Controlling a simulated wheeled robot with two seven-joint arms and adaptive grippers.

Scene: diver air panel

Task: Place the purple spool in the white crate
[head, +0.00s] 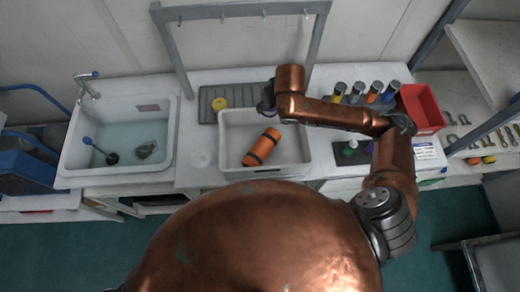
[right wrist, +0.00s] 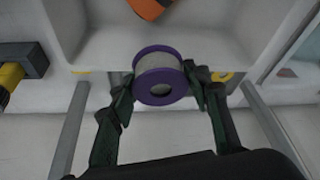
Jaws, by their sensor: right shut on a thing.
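The purple spool (right wrist: 160,76) has purple flanges and a pale wound middle. In the right wrist view it sits between the two fingers of my right gripper (right wrist: 158,88), which is shut on it. In the head view my right gripper (head: 267,103) is above the back rim of the white crate (head: 232,117), and the arm mostly hides the spool. The crate is open-topped and also shows in the right wrist view (right wrist: 110,48). An orange cylinder with dark bands (head: 261,147) lies in it. My left gripper is out of view.
A grey rack frame (head: 175,52) stands behind the crate. A yellow ring (head: 219,103) lies on a dark ribbed mat (head: 206,116). Several capped cylinders and a red bin (head: 433,122) stand right. A water-filled sink (head: 168,150) is left.

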